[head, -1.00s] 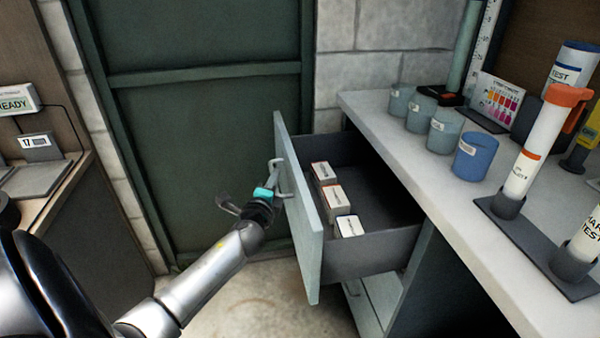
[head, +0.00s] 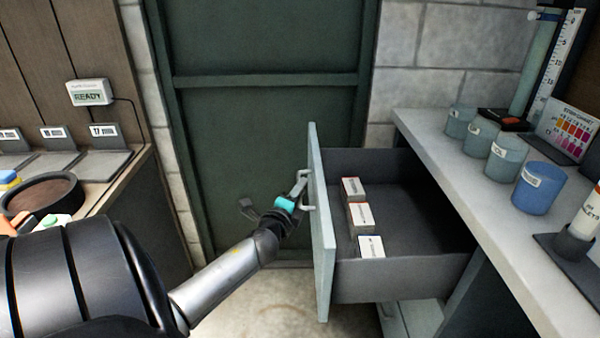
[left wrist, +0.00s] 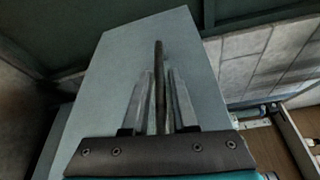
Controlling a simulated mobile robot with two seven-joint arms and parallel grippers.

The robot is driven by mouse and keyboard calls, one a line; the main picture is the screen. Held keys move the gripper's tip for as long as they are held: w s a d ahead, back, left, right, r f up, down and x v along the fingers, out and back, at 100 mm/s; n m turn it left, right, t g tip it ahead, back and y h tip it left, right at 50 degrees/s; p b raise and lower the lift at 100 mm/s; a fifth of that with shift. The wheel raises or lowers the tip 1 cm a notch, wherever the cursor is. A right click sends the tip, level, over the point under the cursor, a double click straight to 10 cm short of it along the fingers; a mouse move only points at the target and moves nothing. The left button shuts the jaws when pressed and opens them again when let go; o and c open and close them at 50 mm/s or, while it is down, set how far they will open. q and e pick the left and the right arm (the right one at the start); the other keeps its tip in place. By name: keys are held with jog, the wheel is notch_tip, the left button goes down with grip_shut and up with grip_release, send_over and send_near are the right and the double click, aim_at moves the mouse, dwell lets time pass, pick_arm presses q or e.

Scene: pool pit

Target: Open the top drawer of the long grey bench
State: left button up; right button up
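The long grey bench (head: 440,150) stands on the right with its top drawer (head: 400,277) pulled well out. Three small white labelled boxes (head: 360,215) lie in a row inside the dark drawer. The light grey drawer front (head: 322,240) faces left and carries a bar handle (head: 308,207). My left gripper (head: 299,190) is at this handle, outside the front. In the left wrist view its two fingers (left wrist: 160,105) lie close on both sides of the handle (left wrist: 159,60), shut on it. My right gripper is not in view.
Blue and grey tubs (head: 536,188) stand on the bench top. A dark green door (head: 265,130) is behind the drawer. A wooden counter with a READY display (head: 90,92) is at the left. Floor (head: 285,305) shows between counter and drawer.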

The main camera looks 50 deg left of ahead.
pick_arm(q)
jog(key=shift+o, duration=1.3)
jog(key=shift+s+d, duration=0.15)
jog(key=shift+s, duration=0.05)
jog(key=p+v, duration=0.1)
jog(key=v, duration=1.3)
jog(key=shift+s+d+p, duration=0.15)
jog(key=shift+s+p, duration=0.2)
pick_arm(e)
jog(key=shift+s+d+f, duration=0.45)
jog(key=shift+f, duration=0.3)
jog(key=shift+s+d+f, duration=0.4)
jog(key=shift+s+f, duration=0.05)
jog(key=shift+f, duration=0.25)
